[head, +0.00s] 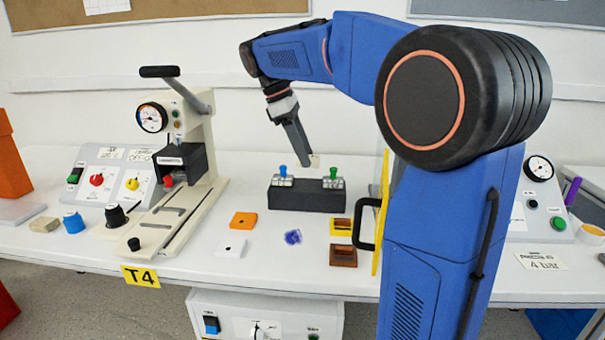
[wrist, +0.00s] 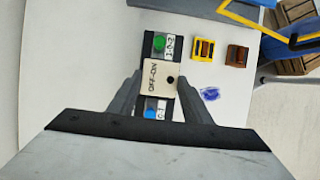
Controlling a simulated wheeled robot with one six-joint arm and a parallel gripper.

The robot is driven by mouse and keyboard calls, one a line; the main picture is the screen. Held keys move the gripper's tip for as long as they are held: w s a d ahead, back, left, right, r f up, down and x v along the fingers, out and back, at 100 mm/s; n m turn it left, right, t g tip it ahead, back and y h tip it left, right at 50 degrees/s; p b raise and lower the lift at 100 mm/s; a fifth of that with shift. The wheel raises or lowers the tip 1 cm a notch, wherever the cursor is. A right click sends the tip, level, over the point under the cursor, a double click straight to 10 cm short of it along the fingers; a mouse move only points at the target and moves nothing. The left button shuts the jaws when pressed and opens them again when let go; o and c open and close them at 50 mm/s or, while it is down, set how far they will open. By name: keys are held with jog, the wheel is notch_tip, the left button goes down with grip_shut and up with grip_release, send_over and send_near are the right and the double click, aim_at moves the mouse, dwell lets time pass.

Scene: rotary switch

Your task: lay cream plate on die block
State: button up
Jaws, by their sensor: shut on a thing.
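My gripper (head: 313,160) is shut on the cream plate (head: 315,160), gripping it by its two sides. In the wrist view the cream plate (wrist: 157,77) sits between the fingers (wrist: 158,88); it is marked "OFF-ON" and has a dark round hole near one edge. A long black block (head: 307,196), which may be the die block, stands on the table below. It carries a blue-topped post on the left and a green-topped post on the right. The plate appears above the middle of the block and hides that part in the wrist view. I cannot tell the exact gap.
A press (head: 180,150) stands left of the block. An orange plate (head: 243,219), a white plate (head: 230,247), a blue-purple item (head: 293,237), a yellow holder (head: 341,227) and a brown holder (head: 343,256) lie in front. A control panel (head: 107,172) is far left.

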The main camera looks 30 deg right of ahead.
aim_at(303, 185)
jog(key=shift+f, duration=3)
jog(key=shift+f, duration=0.1)
jog(key=o, duration=1)
jog(key=shift+o, duration=0.2)
jog(key=v, duration=1.2)
jog(key=shift+s, duration=0.15)
